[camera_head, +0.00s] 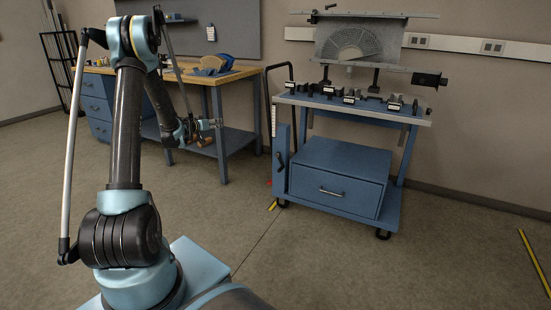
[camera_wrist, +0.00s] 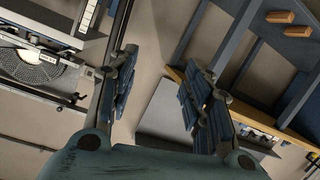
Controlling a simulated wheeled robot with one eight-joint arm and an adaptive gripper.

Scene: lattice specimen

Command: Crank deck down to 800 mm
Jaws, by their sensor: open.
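A dark crank handle (camera_head: 280,160) sits on the blue column at the cart's left side. A white scale strip (camera_head: 273,121) stands above it; its marks are too small to read. My gripper (camera_head: 218,124) is raised left of the cart, apart from the crank. In the wrist view my gripper (camera_wrist: 160,92) is open with nothing between its fingers. The crank cannot be made out there.
A wooden-topped workbench (camera_head: 185,77) with blue drawers stands behind my arm. The cart carries a blue drawer box (camera_head: 337,190) low down and several small clamps on its deck. Yellow tape (camera_head: 533,262) marks the floor at right. Floor before the cart is clear.

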